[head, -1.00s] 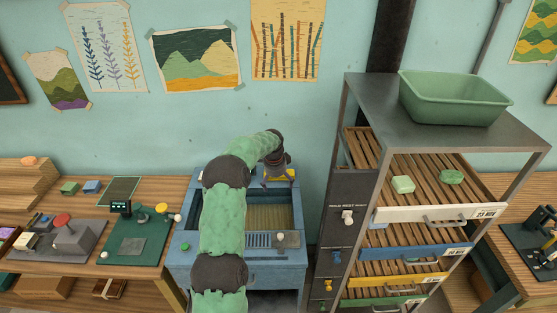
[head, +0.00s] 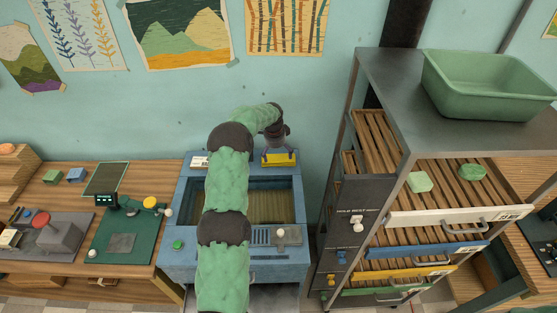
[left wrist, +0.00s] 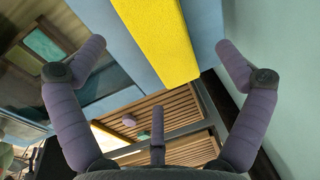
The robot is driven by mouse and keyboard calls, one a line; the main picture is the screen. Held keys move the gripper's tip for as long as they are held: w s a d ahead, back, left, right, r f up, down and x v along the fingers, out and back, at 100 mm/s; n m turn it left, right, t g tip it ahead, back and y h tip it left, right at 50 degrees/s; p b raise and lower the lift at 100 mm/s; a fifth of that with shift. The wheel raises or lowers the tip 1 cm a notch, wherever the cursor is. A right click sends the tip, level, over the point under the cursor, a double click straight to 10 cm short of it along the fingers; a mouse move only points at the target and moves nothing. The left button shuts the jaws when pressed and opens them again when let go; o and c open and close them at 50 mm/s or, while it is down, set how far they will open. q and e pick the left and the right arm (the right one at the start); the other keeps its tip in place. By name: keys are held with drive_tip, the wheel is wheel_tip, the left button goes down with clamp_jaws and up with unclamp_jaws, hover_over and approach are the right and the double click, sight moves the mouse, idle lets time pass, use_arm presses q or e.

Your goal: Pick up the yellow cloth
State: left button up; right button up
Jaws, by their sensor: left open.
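The yellow cloth (head: 279,159) is a flat-faced, block-like yellow piece at the back right rim of the blue basin unit (head: 178,240). In the left wrist view the cloth (left wrist: 160,38) runs from the top edge to the middle, with blue surfaces on both sides. My left gripper (head: 278,152) is over the cloth in the head view. It is open, its purple fingers spread on either side of the cloth; in the left wrist view the gripper (left wrist: 161,46) shows gaps between both fingertips and the cloth. My right gripper is in neither view.
A tall metal rack (head: 385,65) with slatted drawers stands close on the right, holding a green tub (head: 487,90) on top. A wooden bench (head: 140,278) with a scale and tools is on the left. The wall is close behind the basin.

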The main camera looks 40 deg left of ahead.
sight(279, 160)
use_arm(q)
wheel_tip(279, 160, down, 4)
drive_tip(key=shift+w+d+f, duration=0.1)
drive_tip(key=shift+w+d, duration=0.05)
drive_tip(key=shift+w+f, duration=0.15)
drive_tip(key=shift+f, duration=0.3)
drive_tip(key=c, duration=0.9)
